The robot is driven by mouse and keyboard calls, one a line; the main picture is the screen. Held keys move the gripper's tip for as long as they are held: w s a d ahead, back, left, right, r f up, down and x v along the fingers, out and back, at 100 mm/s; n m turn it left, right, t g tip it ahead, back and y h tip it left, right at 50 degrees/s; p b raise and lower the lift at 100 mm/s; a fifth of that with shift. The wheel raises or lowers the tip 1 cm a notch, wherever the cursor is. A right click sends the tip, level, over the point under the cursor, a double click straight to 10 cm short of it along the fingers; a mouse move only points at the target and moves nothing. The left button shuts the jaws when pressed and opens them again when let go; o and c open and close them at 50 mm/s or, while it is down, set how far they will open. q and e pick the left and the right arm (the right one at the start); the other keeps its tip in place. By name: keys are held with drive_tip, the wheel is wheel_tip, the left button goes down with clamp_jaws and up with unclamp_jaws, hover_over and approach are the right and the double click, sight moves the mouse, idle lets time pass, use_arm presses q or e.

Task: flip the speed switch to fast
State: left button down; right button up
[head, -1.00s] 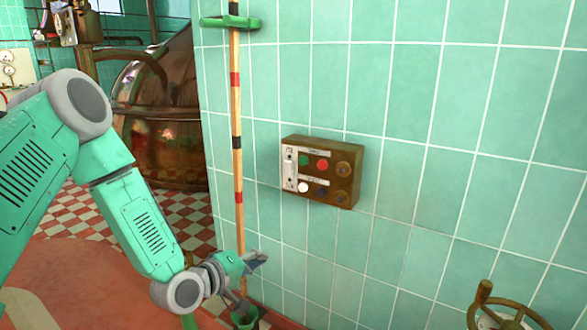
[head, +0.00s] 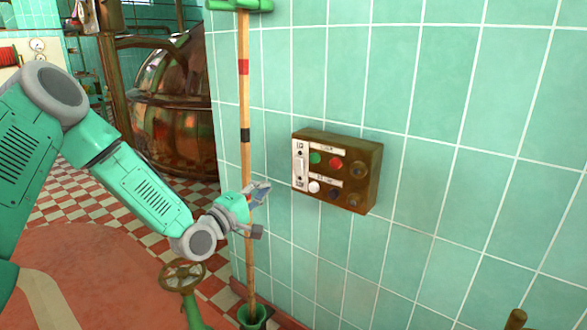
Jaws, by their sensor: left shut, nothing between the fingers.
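The brown control box (head: 355,172) is mounted on the green tiled wall. A pale speed switch (head: 300,168) sits in a white plate at its left edge; the small lettering is too blurred to read. Beside it are green, red, white and dark buttons. My left gripper (head: 264,200) is shut and empty, to the left of the box and slightly below the switch. It is apart from the switch and overlaps the striped pole in the picture. My right gripper is not in view.
A striped pole (head: 244,100) stands along the wall between my left arm and the box, its foot in a green holder (head: 254,317). A brown handwheel (head: 183,275) is below my left forearm. A copper kettle (head: 175,100) stands behind. The wall right of the box is clear.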

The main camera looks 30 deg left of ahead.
sight(298, 163)
use_arm(q)
drive_tip(key=w, duration=0.4)
drive_tip(key=w+r+b, duration=0.1)
drive_tip(key=w, duration=0.3)
drive_tip(key=w+d+b, duration=0.1)
drive_tip(key=w, duration=0.3)
drive_tip(key=shift+r, duration=0.25)
drive_tip(key=shift+w+r, duration=0.1)
drive_tip(key=shift+w+r+p, duration=0.2)
drive_tip(key=shift+r+p, duration=0.05)
drive_tip(key=shift+p, duration=0.3)
drive_tip(key=shift+f+g, duration=0.1)
drive_tip(key=shift+g, duration=0.2)
drive_tip(key=shift+f, duration=0.1)
drive_tip(key=shift+d, duration=0.1)
